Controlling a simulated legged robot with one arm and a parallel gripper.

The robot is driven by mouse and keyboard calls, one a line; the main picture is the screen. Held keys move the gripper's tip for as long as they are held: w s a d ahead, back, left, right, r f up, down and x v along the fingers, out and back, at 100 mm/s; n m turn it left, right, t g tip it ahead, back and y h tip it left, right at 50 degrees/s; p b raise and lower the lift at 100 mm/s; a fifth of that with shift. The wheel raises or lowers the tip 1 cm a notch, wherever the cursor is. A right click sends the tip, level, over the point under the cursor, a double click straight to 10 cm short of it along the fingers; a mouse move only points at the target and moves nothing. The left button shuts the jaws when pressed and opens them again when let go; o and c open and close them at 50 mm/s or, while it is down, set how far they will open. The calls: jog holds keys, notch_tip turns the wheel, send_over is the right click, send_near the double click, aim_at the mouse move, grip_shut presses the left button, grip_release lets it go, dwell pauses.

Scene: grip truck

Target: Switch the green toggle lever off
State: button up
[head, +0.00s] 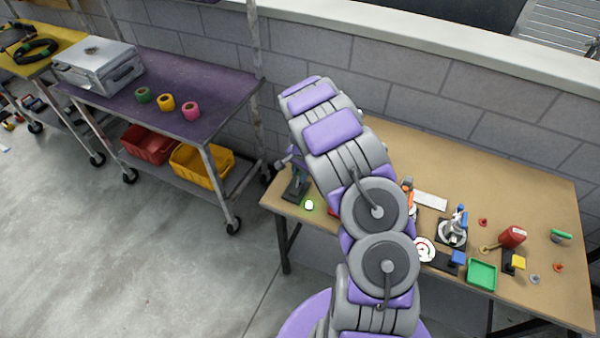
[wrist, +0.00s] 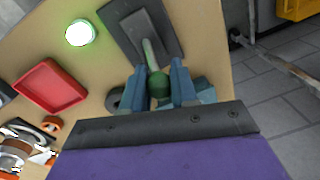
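The green toggle lever (wrist: 150,52) stands on a dark grey base plate (wrist: 172,28) in the wrist view. Its round green knob (wrist: 158,86) sits between the two blue fingers of my gripper (wrist: 160,78). The fingers appear to touch the knob on both sides, with no clear gap. A round green light (wrist: 80,33) beside the base is lit. In the head view my gripper reaches down at the left end of the workbench, over the dark base (head: 294,192), mostly behind my arm. The green light (head: 309,205) glows there too.
A red tray (wrist: 50,86) lies beside the lever in the wrist view. The wooden workbench (head: 520,180) carries several other controls, a green tray (head: 482,274) and a red can (head: 512,236) to the right. A purple-topped cart (head: 215,100) stands left. Floor between is clear.

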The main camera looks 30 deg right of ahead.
grip_shut()
